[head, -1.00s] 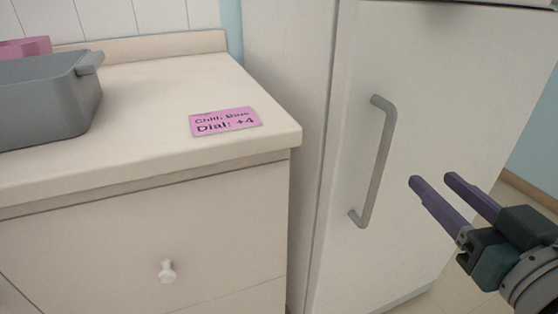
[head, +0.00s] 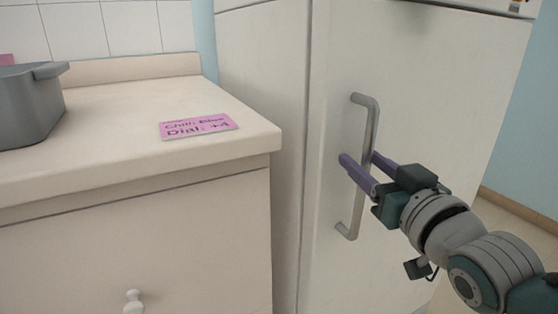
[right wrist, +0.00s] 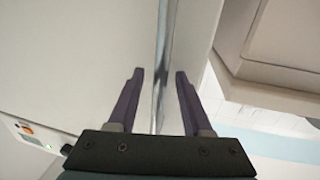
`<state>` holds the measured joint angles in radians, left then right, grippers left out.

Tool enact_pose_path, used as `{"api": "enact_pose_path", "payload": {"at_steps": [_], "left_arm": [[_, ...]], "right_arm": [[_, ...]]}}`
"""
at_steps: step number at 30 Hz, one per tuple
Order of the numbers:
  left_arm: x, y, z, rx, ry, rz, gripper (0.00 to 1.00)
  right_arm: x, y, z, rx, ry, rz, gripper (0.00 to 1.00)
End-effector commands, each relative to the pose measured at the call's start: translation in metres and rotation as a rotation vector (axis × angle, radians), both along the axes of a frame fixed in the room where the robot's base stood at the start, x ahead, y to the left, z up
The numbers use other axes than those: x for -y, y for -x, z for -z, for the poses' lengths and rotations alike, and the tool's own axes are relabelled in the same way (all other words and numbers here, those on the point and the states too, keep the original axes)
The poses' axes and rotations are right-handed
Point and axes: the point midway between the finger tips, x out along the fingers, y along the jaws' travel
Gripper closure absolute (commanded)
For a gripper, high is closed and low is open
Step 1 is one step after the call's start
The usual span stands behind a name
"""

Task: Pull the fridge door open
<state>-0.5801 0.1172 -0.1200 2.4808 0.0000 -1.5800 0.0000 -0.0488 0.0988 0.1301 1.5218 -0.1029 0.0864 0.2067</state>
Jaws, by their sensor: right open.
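The white fridge door (head: 430,90) is closed, with a grey vertical bar handle (head: 369,122) near its left edge. My right gripper (head: 357,160) is open at the middle of the handle, with one purple finger on each side of the bar in the head view. In the right wrist view, the handle (right wrist: 162,60) runs between the two open fingers (right wrist: 159,75), apart from both. My left gripper is not in view.
A beige counter (head: 110,105) with drawers stands left of the fridge. On it are a pink note (head: 199,127) and a grey tub (head: 25,105). Floor (head: 520,215) shows at the right.

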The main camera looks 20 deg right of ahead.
Motion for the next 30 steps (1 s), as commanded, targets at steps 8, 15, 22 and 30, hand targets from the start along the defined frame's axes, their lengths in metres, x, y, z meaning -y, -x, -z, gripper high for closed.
{"api": "enact_pose_path", "payload": {"at_steps": [8, 15, 22, 30], "left_arm": [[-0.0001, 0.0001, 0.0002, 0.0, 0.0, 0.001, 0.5], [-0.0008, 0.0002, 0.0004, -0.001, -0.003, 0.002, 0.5], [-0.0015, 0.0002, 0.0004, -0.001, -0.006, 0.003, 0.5], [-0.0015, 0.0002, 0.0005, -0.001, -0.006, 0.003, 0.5]], "right_arm": [[0.0002, -0.0013, 0.0002, -0.001, 0.0, 0.0, 0.52], [0.0001, -0.0011, 0.0001, -0.001, 0.0, 0.0, 0.79], [0.0, -0.0011, 0.0001, -0.001, 0.0, 0.0, 1.0], [-0.0001, -0.0011, 0.0, 0.0, 0.0, 0.0, 1.0]]}}
